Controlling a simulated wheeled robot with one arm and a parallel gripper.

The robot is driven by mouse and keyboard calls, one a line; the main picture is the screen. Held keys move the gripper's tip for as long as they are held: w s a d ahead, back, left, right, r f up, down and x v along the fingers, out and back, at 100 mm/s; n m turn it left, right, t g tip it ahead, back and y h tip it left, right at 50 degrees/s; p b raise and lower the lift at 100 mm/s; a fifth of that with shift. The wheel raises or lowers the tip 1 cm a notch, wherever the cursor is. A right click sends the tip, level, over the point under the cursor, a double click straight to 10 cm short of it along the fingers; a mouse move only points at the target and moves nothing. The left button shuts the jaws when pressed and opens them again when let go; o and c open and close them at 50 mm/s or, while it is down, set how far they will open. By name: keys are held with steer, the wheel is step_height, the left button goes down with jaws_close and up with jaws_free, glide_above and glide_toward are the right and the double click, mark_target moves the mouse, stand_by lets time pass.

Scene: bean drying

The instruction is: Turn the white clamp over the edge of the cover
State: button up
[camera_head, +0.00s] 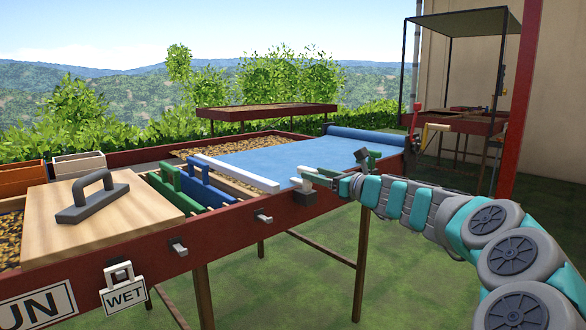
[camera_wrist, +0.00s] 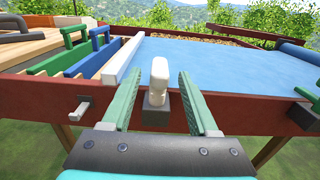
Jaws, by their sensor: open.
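The white clamp (camera_wrist: 159,72) stands upright on a dark grey block (camera_wrist: 155,112) at the red front rail, beside the near edge of the blue cover (camera_wrist: 220,70). My gripper (camera_wrist: 158,84) is open, its green fingers on either side of the clamp, with visible gaps in the wrist view. The cover (camera_head: 290,157) lies flat over the right part of the bed, with a rolled end (camera_head: 365,134) at the far right.
A white bar (camera_head: 237,173) lies along the cover's left edge. Green (camera_head: 165,185) and blue (camera_head: 205,187) handled tools stand left of it, then a wooden board (camera_head: 95,225) with a grey handle. Grey pegs (camera_head: 263,216) stick out from the front rail. Grass is open below.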

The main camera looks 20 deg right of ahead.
mark_target(299, 169)
steer(key=shift+x, duration=3.55)
jaws_close()
